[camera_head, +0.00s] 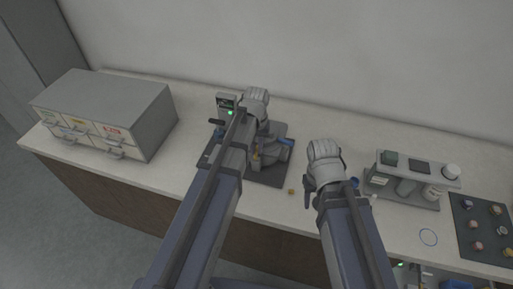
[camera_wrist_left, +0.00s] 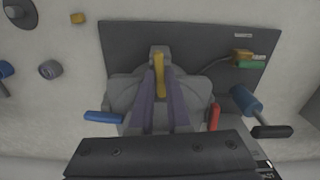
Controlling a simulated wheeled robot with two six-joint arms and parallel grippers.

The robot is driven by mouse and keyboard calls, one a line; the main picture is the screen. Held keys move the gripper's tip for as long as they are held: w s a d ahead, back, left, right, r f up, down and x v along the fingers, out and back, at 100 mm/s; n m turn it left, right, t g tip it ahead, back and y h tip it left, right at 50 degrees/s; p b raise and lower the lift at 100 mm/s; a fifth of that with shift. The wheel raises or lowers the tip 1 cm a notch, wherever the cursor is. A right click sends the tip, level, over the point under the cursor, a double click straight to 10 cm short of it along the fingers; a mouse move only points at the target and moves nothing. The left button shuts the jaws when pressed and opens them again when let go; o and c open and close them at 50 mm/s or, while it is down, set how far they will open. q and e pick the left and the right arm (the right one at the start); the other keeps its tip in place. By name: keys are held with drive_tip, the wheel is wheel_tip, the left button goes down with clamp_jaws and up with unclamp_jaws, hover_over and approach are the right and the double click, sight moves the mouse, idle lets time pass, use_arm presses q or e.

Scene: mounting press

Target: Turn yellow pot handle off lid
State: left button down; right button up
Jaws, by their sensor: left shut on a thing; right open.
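The yellow pot handle (camera_wrist_left: 159,62) stands upright-looking between the two purple fingers of my left gripper (camera_wrist_left: 158,80) in the left wrist view. The fingers are shut on it, over the grey press body (camera_wrist_left: 125,88). The lid under the handle is largely hidden by the gripper and cannot be made out clearly. In the head view the press stands on a dark base plate (camera_head: 272,176), and my left arm covers much of it. My right gripper (camera_head: 322,192) is open and empty, to the right of the press, above the bench.
A small yellow piece (camera_head: 291,191) lies between the press and my right gripper. A drawer cabinet (camera_head: 150,115) stands left. A bottle rack (camera_head: 408,201) and a dark mat with several small parts (camera_head: 472,222) are right. A red lever (camera_wrist_left: 214,117) and blue handle (camera_wrist_left: 103,117) flank the press.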

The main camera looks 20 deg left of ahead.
use_arm(q)
drive_tip(key=n, duration=1.2)
drive_tip(key=shift+n, duration=2.1)
drive_tip(key=c, duration=0.9)
unclamp_jaws()
